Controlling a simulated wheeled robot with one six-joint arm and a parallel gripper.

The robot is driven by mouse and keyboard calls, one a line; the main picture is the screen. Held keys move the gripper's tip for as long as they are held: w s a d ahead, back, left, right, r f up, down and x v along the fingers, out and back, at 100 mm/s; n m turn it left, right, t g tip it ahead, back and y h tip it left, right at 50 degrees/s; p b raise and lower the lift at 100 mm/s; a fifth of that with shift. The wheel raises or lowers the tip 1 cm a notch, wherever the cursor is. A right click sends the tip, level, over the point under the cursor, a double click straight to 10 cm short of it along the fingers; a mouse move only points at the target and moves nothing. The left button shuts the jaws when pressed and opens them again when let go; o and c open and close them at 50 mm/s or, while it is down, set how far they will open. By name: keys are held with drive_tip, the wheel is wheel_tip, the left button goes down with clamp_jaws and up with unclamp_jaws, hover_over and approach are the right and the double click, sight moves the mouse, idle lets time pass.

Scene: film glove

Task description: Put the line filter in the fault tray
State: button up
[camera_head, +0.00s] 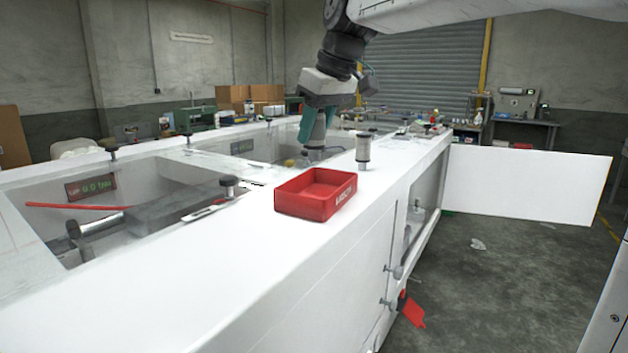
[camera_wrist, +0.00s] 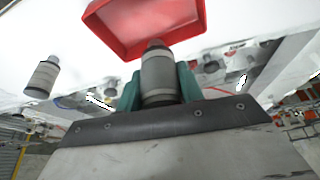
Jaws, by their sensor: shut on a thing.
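My gripper (camera_head: 318,122), with teal fingers, is shut on a grey cylinder with dark bands, which I take as the line filter (camera_head: 317,142). In the wrist view the filter (camera_wrist: 158,75) stands out between the teal fingers of my gripper (camera_wrist: 158,88). The red fault tray (camera_head: 330,207) sits on the white counter, nearer the head camera than my gripper. It looks empty in the head view. In the wrist view the tray (camera_wrist: 103,32) lies just beyond the filter's tip; whether they touch is unclear.
A similar grey banded cylinder (camera_head: 363,151) stands upright on the white counter (camera_head: 240,262), right of my gripper and behind the tray. Recessed bays open on the left, one holding a red rod (camera_head: 75,206). A white panel (camera_head: 530,184) sticks out at right.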

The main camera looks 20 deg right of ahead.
sight(319, 150)
drive_tip(key=f, duration=0.4)
drive_tip(key=shift+d+f, duration=0.3)
drive_tip(key=shift+d, duration=0.1)
drive_tip(key=shift+f, duration=1.7)
drive_tip(key=shift+f, duration=0.1)
drive_tip(key=o, duration=1)
drive_tip(key=v, duration=1.2)
drive_tip(key=s+d+f+m+g+h, duration=0.1)
drive_tip(key=s+f+m, duration=0.5)
drive_tip(key=s+f, duration=1.8)
drive_tip(key=shift+s+g+h, duration=0.6)
drive_tip(key=shift+s+g, duration=0.1)
drive_tip(key=shift+s, duration=0.4)
